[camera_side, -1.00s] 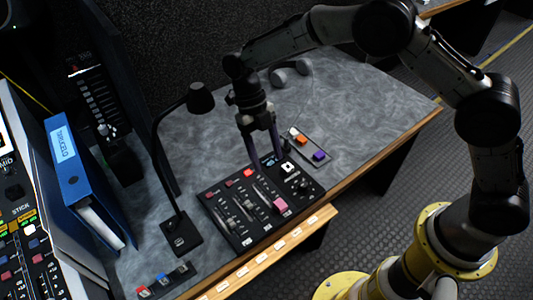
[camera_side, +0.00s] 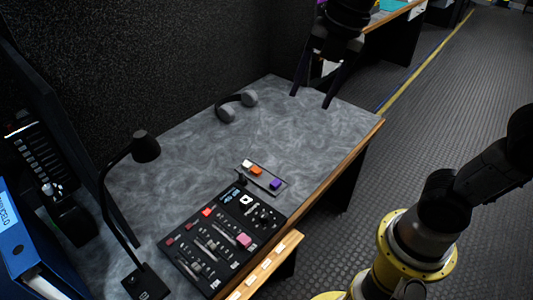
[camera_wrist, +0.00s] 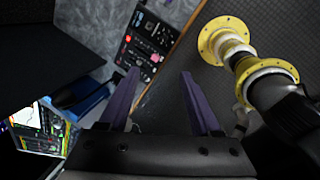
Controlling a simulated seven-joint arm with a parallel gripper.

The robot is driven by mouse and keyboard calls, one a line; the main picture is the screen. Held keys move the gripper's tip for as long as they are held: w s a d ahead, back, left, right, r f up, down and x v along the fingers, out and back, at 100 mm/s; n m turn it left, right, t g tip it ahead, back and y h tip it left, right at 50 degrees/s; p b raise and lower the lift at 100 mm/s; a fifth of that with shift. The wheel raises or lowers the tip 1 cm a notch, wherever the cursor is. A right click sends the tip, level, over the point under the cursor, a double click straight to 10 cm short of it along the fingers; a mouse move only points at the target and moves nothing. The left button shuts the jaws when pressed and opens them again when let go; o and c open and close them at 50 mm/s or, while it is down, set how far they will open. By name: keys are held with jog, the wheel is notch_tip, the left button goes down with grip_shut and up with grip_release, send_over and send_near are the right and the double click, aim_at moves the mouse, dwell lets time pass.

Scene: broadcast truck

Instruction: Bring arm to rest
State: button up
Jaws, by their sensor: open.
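My gripper (camera_side: 311,101) hangs at the top of the side view, its two purple fingers spread apart with nothing between them. It appears above the far end of the desk, clear of the desk objects. In the wrist view my gripper (camera_wrist: 160,72) also shows open and empty. The control panel (camera_side: 222,240) with faders and coloured buttons lies on the grey desk (camera_side: 200,135); the panel also shows at the top of the wrist view (camera_wrist: 146,42). Much of my arm is out of the side view.
A desk lamp (camera_side: 146,148) stands left of the panel. Headphones (camera_side: 228,113) lie at the back. A small strip with white, orange and purple blocks (camera_side: 264,177) lies behind the panel. A blue binder (camera_side: 20,240) stands at left. The floor (camera_side: 430,120) at right is open.

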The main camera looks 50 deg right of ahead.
jog(key=s+d+f+m+t, duration=0.1)
jog(key=s+d+f+m, duration=0.1)
jog(key=s+m, duration=0.4)
jog(key=s+d+f+m+t+h, duration=0.1)
jog(key=s+f+m, duration=0.3)
jog(key=m, duration=1.3)
jog(key=shift+s+d+t, duration=0.4)
jog(key=shift+s+d, duration=0.1)
jog(key=shift+s, duration=0.45)
